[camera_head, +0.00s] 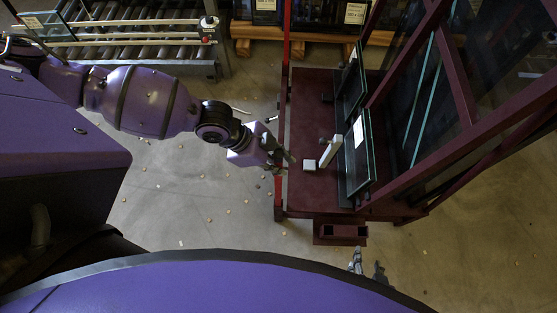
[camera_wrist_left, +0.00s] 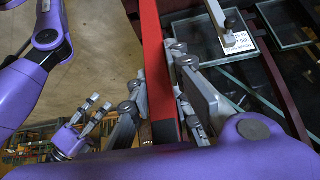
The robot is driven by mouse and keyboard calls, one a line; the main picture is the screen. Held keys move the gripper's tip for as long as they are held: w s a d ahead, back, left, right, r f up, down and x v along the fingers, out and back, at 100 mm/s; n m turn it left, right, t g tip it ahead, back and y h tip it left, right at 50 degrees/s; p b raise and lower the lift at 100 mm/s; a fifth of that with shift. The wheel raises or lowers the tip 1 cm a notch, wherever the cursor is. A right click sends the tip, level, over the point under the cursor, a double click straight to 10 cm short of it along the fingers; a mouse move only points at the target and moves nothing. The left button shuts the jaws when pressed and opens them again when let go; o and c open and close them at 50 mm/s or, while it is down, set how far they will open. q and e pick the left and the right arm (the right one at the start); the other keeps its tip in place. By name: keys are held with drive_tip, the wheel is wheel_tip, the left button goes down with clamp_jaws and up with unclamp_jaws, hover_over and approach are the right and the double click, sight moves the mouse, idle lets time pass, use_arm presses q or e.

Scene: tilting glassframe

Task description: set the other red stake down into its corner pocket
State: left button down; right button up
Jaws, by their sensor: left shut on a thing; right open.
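My left gripper (camera_head: 283,158) is at the left edge of the dark red glass frame, shut on a long red stake (camera_head: 286,50). In the left wrist view the red stake (camera_wrist_left: 152,50) passes between the fingers of the left gripper (camera_wrist_left: 158,95), and its far end runs out of the picture. Whether its lower end touches a pocket is hidden. A dark red bracket with two openings (camera_head: 341,241) sits at the frame's near edge. My right gripper (camera_head: 368,265) is open and empty below that bracket; it also shows in the left wrist view (camera_wrist_left: 88,112).
Glass panes (camera_head: 358,155) lean against the frame's slanted dark red beams (camera_head: 455,70). A pale clamp-like bar (camera_head: 330,150) and small block (camera_head: 309,165) are by the panes. A roller conveyor (camera_head: 140,45) stands at the back left. The floor (camera_head: 190,200) left of the frame holds only small scraps.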

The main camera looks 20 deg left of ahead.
use_arm(q)
drive_tip(key=shift+f+b, duration=0.35)
drive_tip(key=shift+f, duration=0.6)
use_arm(e)
drive_tip(key=shift+s+d+f, duration=0.15)
drive_tip(key=shift+s+f, duration=0.4)
drive_tip(key=shift+f, duration=0.1)
use_arm(q)
drive_tip(key=shift+f+b, duration=0.45)
drive_tip(key=shift+f, duration=0.55)
use_arm(e)
drive_tip(key=shift+s+a+f+g, duration=0.2)
drive_tip(key=shift+s+f+g, duration=0.1)
drive_tip(key=shift+s+f, duration=0.25)
use_arm(q)
drive_tip(key=c, duration=1.5)
unclamp_jaws()
drive_tip(key=shift+c, duration=0.2)
use_arm(e)
drive_tip(key=shift+d+f, duration=0.1)
drive_tip(key=shift+d, duration=0.05)
use_arm(q)
drive_tip(key=v, duration=1.2)
